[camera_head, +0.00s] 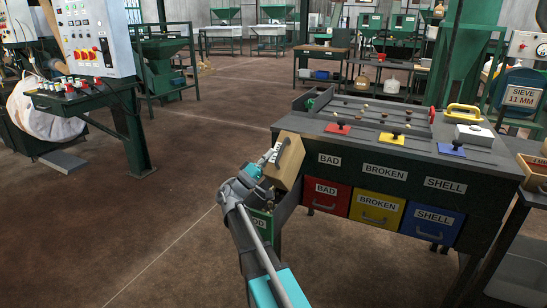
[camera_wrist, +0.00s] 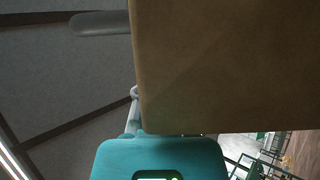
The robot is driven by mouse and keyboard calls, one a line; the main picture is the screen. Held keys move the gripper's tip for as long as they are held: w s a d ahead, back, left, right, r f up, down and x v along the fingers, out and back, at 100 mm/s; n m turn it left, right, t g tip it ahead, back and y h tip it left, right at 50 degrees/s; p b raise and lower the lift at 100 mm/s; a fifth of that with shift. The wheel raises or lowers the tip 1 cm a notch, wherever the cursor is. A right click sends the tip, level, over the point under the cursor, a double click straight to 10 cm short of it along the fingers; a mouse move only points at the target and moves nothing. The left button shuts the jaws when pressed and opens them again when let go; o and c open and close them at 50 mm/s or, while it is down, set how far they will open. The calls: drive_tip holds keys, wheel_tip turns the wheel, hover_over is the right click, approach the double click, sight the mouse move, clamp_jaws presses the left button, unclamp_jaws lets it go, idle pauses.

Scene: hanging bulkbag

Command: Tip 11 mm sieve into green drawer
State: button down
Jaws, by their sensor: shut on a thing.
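The wooden sieve (camera_head: 290,172), a tan box with a grey handle, is held tilted at the left end of the grey bench. A label on it is mostly hidden. My gripper (camera_head: 268,165) is shut on the sieve at its left side. In the wrist view the sieve's plain brown face (camera_wrist: 230,65) fills the upper right. The green drawer (camera_head: 262,222) is below the sieve at the bench's left end. Only part of its label, "OD", shows; my arm and the sieve hide much of it. I cannot see inside the sieve or the drawer.
The bench top (camera_head: 400,130) carries red, yellow and blue scrapers and several nuts. Red (camera_head: 325,195), yellow (camera_head: 377,210) and blue (camera_head: 432,222) drawers are shut in its front. A control cabinet (camera_head: 95,40) stands left. The floor left of my arm is clear.

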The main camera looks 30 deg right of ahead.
sight(287, 157)
drive_tip(key=shift+w+a+f+n+t+b, duration=0.1)
drive_tip(key=shift+w+a+n+t+b, duration=0.25)
drive_tip(key=shift+n+t, duration=0.35)
drive_tip(key=shift+w+a+f+n+t+b, duration=0.1)
drive_tip(key=shift+w+a+n+t+b, duration=0.2)
drive_tip(key=shift+n+t, duration=0.35)
drive_tip(key=shift+w+a+f+n+t+b, duration=0.1)
drive_tip(key=shift+w+a+n+t+b, duration=0.15)
drive_tip(key=shift+w+n+t, duration=0.45)
drive_tip(key=shift+s+d+g, duration=0.15)
drive_tip(key=shift+s+g, duration=0.2)
drive_tip(key=shift+s, duration=0.1)
